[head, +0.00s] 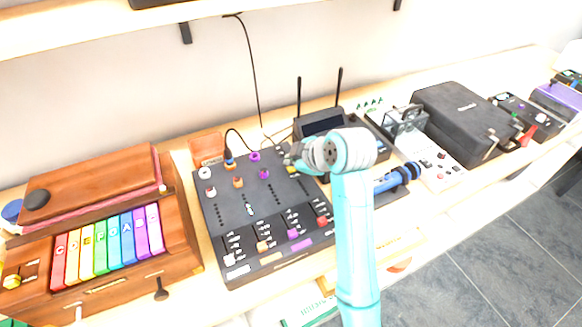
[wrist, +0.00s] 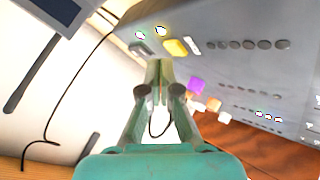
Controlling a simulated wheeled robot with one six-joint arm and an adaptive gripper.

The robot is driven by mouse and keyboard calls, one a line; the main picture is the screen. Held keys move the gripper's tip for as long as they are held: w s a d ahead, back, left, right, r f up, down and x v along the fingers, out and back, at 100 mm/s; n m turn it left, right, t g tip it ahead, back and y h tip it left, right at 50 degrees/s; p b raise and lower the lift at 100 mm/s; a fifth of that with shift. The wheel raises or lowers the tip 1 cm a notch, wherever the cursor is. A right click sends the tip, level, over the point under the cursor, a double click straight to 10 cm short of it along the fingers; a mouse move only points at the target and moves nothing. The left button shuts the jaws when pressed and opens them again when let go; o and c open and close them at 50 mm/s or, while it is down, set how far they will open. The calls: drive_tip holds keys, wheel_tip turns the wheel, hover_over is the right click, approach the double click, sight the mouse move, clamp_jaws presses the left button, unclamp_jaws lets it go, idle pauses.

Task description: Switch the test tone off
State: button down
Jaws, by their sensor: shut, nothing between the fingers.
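A dark grey mixing console (head: 222,208) with knobs, faders and coloured caps lies on the bench in the head view. It also fills the upper right of the wrist view (wrist: 235,75). A yellow button (wrist: 176,47) sits near the console's edge, beside small lit spots (wrist: 160,30); in the head view this yellow part (head: 292,169) shows just below my gripper. I cannot read a label for the test tone. My gripper (head: 291,157) is shut and empty over the console's upper right corner. In the wrist view its fingertips (wrist: 160,68) meet just short of the yellow button; contact cannot be told.
A wooden keyed instrument (head: 180,245) with rainbow bars stands left. A black receiver with two antennas (head: 322,124) stands behind my gripper. A blue microphone (head: 395,179) lies right of my arm. A black case (head: 465,118) is farther right. A cable (head: 250,70) hangs behind.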

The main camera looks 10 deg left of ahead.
drive_tip(key=shift+f, duration=0.15)
drive_tip(key=shift+f, duration=0.25)
drive_tip(key=shift+f, duration=0.15)
idle(0.4)
drive_tip(key=shift+r, duration=0.6)
drive_tip(key=shift+r, duration=3)
